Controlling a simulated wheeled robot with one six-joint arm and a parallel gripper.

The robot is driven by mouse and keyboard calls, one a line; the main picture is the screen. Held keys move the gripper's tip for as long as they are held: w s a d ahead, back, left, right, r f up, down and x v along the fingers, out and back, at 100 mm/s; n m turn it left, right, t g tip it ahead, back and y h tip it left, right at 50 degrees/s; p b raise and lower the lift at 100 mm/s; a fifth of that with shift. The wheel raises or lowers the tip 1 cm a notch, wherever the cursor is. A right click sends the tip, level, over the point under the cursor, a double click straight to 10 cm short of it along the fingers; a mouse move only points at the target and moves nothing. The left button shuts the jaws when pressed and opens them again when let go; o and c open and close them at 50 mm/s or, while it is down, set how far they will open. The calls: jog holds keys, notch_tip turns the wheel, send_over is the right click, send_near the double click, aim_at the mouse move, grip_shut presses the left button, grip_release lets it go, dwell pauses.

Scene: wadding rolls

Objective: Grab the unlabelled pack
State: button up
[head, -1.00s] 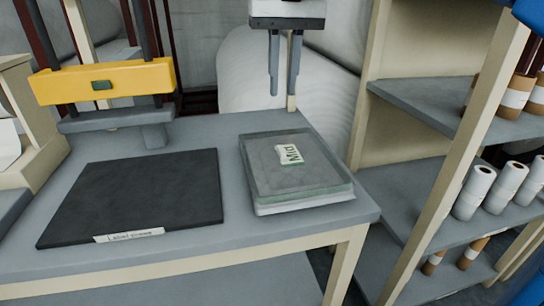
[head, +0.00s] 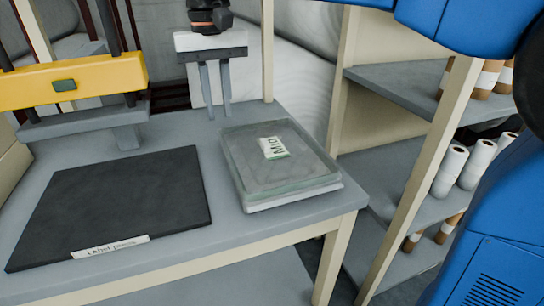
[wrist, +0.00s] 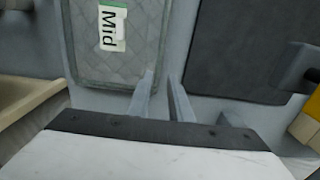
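One flat pack (head: 265,180), clear-wrapped and grey-green with a quilted top, lies on the grey table near its right end. A paler layer shows under it; I cannot tell if that is a separate pack. A white and green label reading "Mid" (head: 274,148) is on its top. I see no pack without a label. The pack also shows in the wrist view (wrist: 110,65). My gripper (head: 215,110) hangs just beyond the pack's far left edge, fingers apart and empty. In the wrist view the fingertips (wrist: 160,80) are beside the pack's edge.
A dark mat (head: 115,205) with a "Label press" strip lies left of the pack, below a yellow press (head: 70,82). A shelf unit (head: 400,85) with several rolls stands at the right. My blue arm covers the right side of the head view.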

aim_at(224, 139)
notch_tip(224, 139, down, 2)
jog(key=shift+f, duration=0.15)
jog(key=shift+w+f, duration=0.2)
jog(key=shift+f, duration=0.65)
jog(key=shift+w+f, duration=0.15)
jog(key=shift+f, duration=0.7)
jog(key=shift+w+f, duration=0.2)
jog(key=shift+f, duration=0.65)
grip_shut()
